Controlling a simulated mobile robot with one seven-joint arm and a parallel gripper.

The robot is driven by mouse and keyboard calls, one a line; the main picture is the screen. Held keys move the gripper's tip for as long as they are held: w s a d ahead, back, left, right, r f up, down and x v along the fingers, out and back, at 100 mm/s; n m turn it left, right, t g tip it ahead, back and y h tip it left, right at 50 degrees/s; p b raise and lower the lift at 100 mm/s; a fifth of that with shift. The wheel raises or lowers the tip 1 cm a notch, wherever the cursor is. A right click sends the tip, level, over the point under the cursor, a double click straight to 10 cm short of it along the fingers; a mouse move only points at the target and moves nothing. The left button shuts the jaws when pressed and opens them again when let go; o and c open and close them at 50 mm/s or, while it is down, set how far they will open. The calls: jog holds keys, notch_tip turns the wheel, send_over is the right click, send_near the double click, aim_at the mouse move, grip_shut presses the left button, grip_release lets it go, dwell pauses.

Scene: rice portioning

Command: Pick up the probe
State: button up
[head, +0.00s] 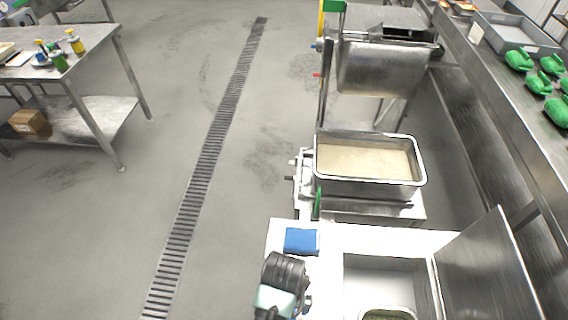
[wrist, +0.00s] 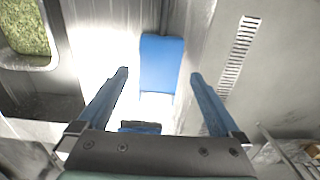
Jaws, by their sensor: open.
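My gripper (wrist: 160,75) is open in the wrist view, with its two blue fingers apart and nothing clasped between them. A flat blue block (wrist: 160,62) lies on the white counter beyond and between the fingertips. It also shows in the head view (head: 301,241), just beyond my dark wrist. A smaller dark and blue piece (wrist: 140,127) shows between the finger bases. I cannot tell whether it is the probe. No probe is clearly recognisable in either view.
A steel pan of pale rice (head: 366,160) stands beyond the counter. A sunken well with an open lid (head: 485,265) is at right, holding a pan of green food (wrist: 28,28). Green scoops (head: 519,60) lie on the right bench.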

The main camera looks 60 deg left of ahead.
jog(key=shift+f, duration=2.05)
jog(key=c, duration=1.4)
